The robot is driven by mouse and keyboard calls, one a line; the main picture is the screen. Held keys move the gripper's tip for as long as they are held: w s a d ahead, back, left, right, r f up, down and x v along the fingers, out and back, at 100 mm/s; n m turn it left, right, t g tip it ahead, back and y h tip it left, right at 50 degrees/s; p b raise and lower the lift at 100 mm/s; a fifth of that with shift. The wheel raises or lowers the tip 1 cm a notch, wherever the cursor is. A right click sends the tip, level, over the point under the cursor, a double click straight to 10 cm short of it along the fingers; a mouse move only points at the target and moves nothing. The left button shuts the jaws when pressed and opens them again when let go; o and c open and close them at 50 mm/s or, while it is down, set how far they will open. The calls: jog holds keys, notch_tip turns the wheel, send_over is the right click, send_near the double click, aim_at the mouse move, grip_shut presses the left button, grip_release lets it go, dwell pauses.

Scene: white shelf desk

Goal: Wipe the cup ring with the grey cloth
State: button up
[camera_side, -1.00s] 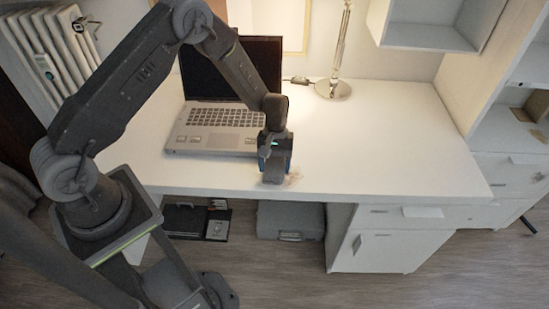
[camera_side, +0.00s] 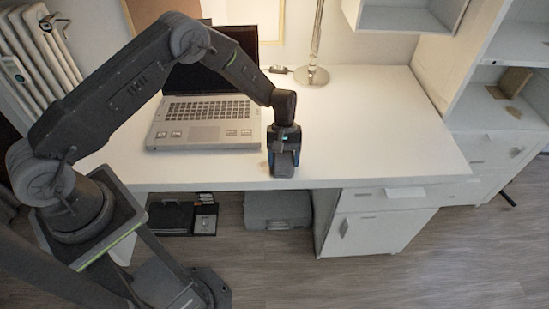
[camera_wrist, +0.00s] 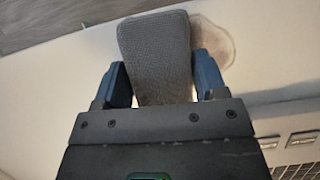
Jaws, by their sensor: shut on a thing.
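The grey cloth (camera_wrist: 155,50) is a folded, woven-looking pad held between the blue fingers of my gripper (camera_wrist: 158,82). In the side view, my gripper (camera_side: 284,150) is low over the desk near its front edge, just right of the laptop, with the cloth (camera_side: 283,167) beneath it at the desk surface. The cup ring (camera_wrist: 217,45) is a faint brownish stain on the white desk, beside the cloth's right edge in the wrist view. Part of it may be hidden under the cloth. In the side view it is barely visible, left of the cloth.
An open laptop (camera_side: 205,122) stands on the white desk (camera_side: 390,130), behind and left of my gripper. A lamp base (camera_side: 311,75) stands at the back. The desk's right side is clear. Its front edge is close to the cloth.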

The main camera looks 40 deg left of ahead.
aim_at(257, 168)
jog(key=shift+w+d+f, duration=0.1)
jog(key=shift+w+d, duration=0.25)
jog(key=s+a, duration=0.3)
jog(key=shift+s+a, duration=1.3)
jog(key=shift+w+d+r, duration=0.2)
jog(key=shift+w+d, duration=0.05)
jog(key=shift+w, duration=0.4)
jog(key=shift+w+d+f, duration=0.2)
jog(key=shift+w+d, duration=0.6)
jog(key=shift+d, duration=0.05)
jog(key=shift+w+d, duration=1.3)
jog(key=shift+w+d+r, duration=0.1)
jog(key=shift+r, duration=0.05)
jog(key=shift+s+a+f, duration=0.2)
jog(key=shift+s+a, duration=0.7)
jog(key=shift+s+a+r, duration=0.15)
jog(key=shift+s+a, duration=1.9)
jog(key=shift+w+r, duration=0.15)
jog(key=shift+r, duration=0.65)
notch_tip(257, 168, up, 6)
jog(key=shift+r, duration=0.15)
